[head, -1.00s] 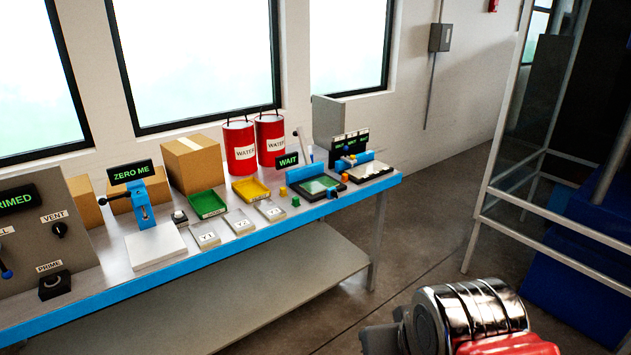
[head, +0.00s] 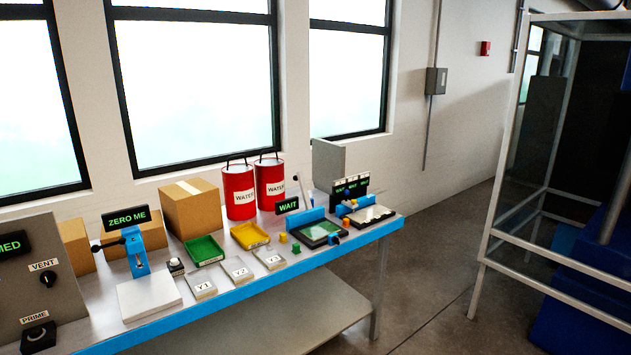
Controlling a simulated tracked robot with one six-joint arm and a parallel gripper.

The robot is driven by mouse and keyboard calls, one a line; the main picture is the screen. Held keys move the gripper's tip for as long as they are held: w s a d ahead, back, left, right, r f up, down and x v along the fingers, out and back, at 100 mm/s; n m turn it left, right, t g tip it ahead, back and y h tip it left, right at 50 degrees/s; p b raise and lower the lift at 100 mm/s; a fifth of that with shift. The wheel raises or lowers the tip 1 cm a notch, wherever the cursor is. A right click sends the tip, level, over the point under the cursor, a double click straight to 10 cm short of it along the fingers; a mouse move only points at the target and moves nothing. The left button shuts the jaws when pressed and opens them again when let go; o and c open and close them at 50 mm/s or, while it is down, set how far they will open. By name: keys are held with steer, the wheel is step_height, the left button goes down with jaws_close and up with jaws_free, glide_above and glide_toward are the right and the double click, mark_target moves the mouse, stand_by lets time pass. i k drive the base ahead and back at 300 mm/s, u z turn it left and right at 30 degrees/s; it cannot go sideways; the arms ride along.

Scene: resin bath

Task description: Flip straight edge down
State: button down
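No part is labelled as the straight edge, and I cannot tell for sure which one it is. A dark square fixture with a green face (head: 322,233) sits near the right end of the bench, with a blue upright block (head: 305,219) along its back left side. Beside it, at the bench's right end, is a pale-topped fixture (head: 371,215) with a blue bar (head: 352,207) across its rear. Both are small in view, so their hinges cannot be made out. My gripper is not in view.
The blue-edged bench (head: 262,292) also holds a green tray (head: 204,250), a yellow tray (head: 249,236), red WATER cans (head: 238,192), a cardboard box (head: 189,207) and a ZERO ME stand (head: 135,250). A framed glass enclosure (head: 530,190) stands right; floor between is clear.

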mark_target(305, 187)
steer(key=z, duration=0.4)
steer(key=i, duration=2.75)
steer(key=u, duration=1.8)
